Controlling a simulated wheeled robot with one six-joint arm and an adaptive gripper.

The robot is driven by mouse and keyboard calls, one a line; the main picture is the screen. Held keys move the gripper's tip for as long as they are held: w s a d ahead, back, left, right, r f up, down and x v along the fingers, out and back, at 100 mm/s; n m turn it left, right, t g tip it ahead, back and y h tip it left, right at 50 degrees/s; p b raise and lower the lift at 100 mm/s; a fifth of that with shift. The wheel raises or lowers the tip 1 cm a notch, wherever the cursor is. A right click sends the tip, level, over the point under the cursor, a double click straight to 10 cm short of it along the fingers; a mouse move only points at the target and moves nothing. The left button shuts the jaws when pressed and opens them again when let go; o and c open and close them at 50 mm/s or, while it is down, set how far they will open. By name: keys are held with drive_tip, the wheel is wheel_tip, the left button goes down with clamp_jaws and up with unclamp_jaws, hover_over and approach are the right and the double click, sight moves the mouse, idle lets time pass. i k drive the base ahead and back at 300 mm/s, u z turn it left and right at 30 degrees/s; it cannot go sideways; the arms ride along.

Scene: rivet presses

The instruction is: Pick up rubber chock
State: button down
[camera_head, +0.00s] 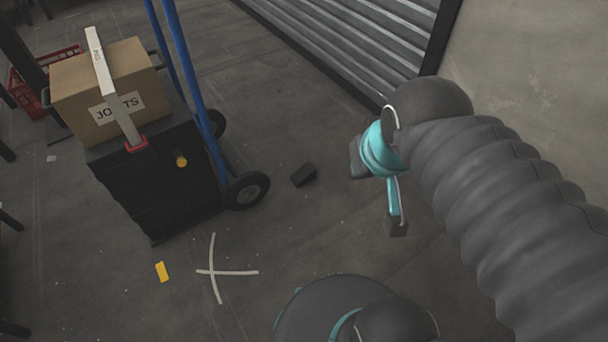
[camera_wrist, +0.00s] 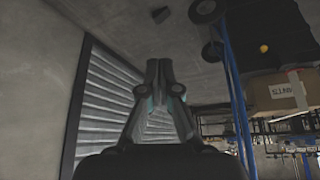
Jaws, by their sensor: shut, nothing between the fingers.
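The rubber chock is a small dark wedge-shaped block (camera_head: 304,175) on the grey floor, just right of the hand truck's wheel in the head view. In the wrist view the chock (camera_wrist: 160,15) is near the top edge, beyond my fingertips. My gripper (camera_wrist: 158,64) is shut and empty, its two fingers together. In the head view the end of my arm, with dark and turquoise parts, is to the right of the chock and apart from it; the fingertips are hard to make out there.
A blue hand truck (camera_head: 196,80) with black wheels (camera_head: 246,190) carries a black case (camera_head: 165,185) and a cardboard box (camera_head: 104,85). A ribbed metal shutter (camera_head: 350,40) stands behind. White cross tape (camera_head: 214,271) and a yellow piece (camera_head: 162,272) mark otherwise open floor.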

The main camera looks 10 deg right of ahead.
sight(307, 173)
drive_tip(key=z, duration=0.45)
drive_tip(key=k, duration=0.55)
drive_tip(key=z, duration=1)
drive_tip(key=i, duration=1.15)
drive_tip(key=u, duration=1)
drive_tip(key=i, duration=0.55)
drive_tip(key=u, duration=0.7)
